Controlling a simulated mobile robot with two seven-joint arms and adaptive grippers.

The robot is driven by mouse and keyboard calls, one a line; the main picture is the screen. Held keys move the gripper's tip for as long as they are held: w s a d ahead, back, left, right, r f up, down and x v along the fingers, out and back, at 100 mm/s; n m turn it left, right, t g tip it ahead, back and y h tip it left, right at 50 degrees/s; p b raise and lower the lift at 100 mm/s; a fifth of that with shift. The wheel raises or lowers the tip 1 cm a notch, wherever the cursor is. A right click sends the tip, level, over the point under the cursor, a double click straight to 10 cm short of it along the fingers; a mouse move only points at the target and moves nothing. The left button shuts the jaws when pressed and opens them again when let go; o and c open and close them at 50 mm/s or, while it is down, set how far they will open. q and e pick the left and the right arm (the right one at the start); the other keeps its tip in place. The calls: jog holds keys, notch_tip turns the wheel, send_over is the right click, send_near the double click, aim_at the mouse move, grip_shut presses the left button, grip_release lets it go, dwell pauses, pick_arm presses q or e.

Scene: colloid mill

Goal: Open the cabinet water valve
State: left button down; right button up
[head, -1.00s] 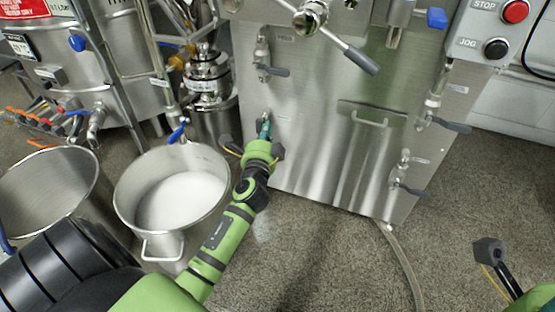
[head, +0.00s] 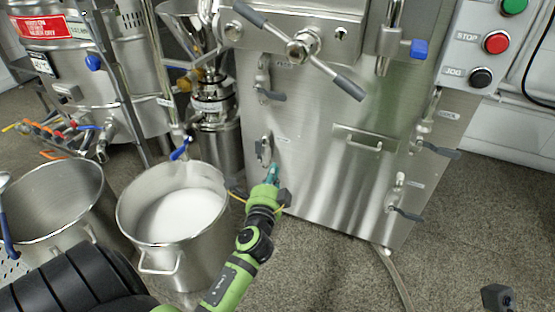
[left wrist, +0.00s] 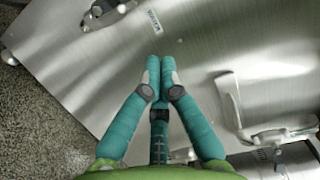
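An upper left valve (head: 265,82) and two on the right, one higher (head: 432,130) and one lower (head: 398,195), also show. In the left wrist view, my left gripper's teal fingertips (left wrist: 160,67) come together with nothing visible between them. A valve (left wrist: 105,12) lies beyond them, near a label. My right gripper is out of view.
A steel pot (head: 128,225) of white material stands left of my left arm, close to it. Another pot (head: 65,235) stands further left. A hose (head: 392,275) runs along the floor.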

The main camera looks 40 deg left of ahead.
pick_arm(q)
jog(key=v, duration=0.3)
jog(key=shift+s+d, duration=0.2)
jog(key=shift+s, duration=0.15)
